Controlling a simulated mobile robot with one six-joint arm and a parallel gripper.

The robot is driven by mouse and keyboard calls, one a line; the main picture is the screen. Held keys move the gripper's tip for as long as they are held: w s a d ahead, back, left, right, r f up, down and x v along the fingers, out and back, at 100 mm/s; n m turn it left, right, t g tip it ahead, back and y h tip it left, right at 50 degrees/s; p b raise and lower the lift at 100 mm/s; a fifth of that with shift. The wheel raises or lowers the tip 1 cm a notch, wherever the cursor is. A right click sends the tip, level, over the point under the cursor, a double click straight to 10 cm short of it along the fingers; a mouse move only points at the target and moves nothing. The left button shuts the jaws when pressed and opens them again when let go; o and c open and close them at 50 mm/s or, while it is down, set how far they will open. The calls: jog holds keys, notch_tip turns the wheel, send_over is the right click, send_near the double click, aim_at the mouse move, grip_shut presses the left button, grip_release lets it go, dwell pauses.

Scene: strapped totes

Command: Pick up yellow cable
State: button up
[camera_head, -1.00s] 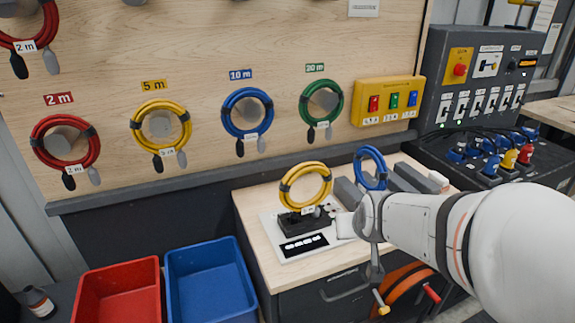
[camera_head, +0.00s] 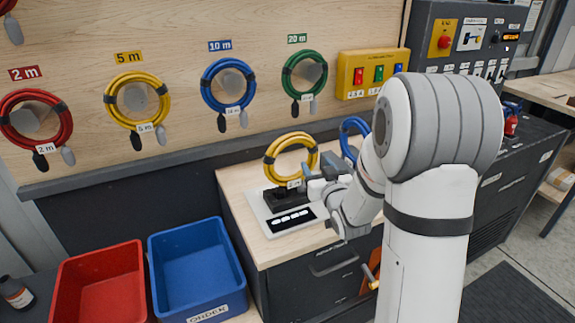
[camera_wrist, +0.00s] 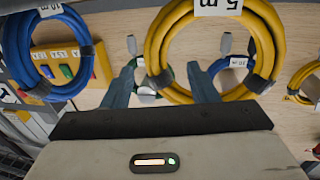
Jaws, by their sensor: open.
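The yellow cable (camera_head: 291,138) is a coil standing upright on a small dark stand on the bench. It fills the upper middle of the wrist view (camera_wrist: 157,40), with dark bands and a white 5 m tag. My gripper (camera_head: 314,184) is just right of the coil's lower part in the head view. In the wrist view my gripper (camera_wrist: 163,80) is open, with its two fingers spread near the lower part of the coil. The right finger overlaps the coil in the picture; I cannot tell whether they touch. Nothing is held.
A blue coil (camera_head: 352,126) stands right of the yellow one, partly hidden by my arm. Red (camera_head: 35,92), yellow (camera_head: 110,100), blue (camera_head: 205,88) and green (camera_head: 287,75) coils hang on the wall board. Red (camera_head: 100,300) and blue (camera_head: 190,285) bins sit at front left.

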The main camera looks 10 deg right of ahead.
aim_at(313, 159)
jog(key=w, duration=0.1)
jog(key=w+p, duration=0.1)
jog(key=w, duration=0.3)
jog(key=shift+w+a+p, duration=0.15)
jog(key=shift+a+p, duration=0.15)
grip_shut()
dwell(0.4)
jog(key=shift+r, duration=0.1)
